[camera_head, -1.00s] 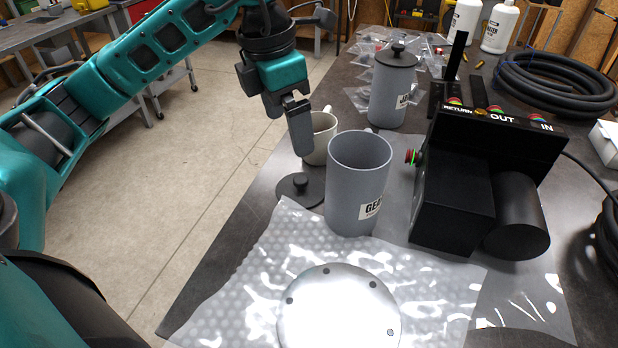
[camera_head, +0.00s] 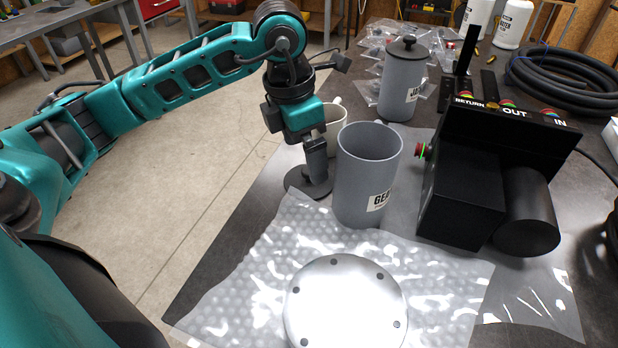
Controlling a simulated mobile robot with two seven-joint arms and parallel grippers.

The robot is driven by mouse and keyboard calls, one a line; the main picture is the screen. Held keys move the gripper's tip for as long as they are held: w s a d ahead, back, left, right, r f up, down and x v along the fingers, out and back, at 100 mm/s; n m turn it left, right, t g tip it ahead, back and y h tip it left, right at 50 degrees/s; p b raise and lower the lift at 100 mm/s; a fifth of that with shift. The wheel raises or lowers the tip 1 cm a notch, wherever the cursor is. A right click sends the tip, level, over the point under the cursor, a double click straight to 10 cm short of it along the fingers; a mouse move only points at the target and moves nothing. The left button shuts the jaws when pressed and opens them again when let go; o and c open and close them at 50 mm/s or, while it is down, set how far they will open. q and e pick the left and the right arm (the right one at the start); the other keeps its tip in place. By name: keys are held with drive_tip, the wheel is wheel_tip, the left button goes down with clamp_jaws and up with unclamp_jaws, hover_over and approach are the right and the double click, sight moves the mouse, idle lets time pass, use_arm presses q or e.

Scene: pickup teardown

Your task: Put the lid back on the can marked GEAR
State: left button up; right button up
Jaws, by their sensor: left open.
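The grey can marked GEAR (camera_head: 366,180) stands upright and open-topped at the middle of the table. Its dark grey round lid (camera_head: 296,182) lies flat on the table just left of the can, near the table's left edge. My left gripper (camera_head: 317,180) points down over the lid, with its fingertips at the lid's middle, and hides the knob. It is open; whether the fingers touch the knob cannot be seen. My right gripper is not in view.
A cream mug (camera_head: 334,128) stands close behind the gripper and the can. A second lidded grey can (camera_head: 403,85) stands farther back. A black box with buttons (camera_head: 462,190) is right of the GEAR can. Bubble wrap (camera_head: 245,290) and a round metal plate (camera_head: 345,310) lie in front.

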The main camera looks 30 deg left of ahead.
use_arm(q)
drive_tip(key=shift+f, duration=0.1)
drive_tip(key=f, duration=0.5)
drive_tip(key=shift+w+d, duration=0.1)
drive_tip(key=shift+w, duration=0.3)
drive_tip(key=c, duration=0.6)
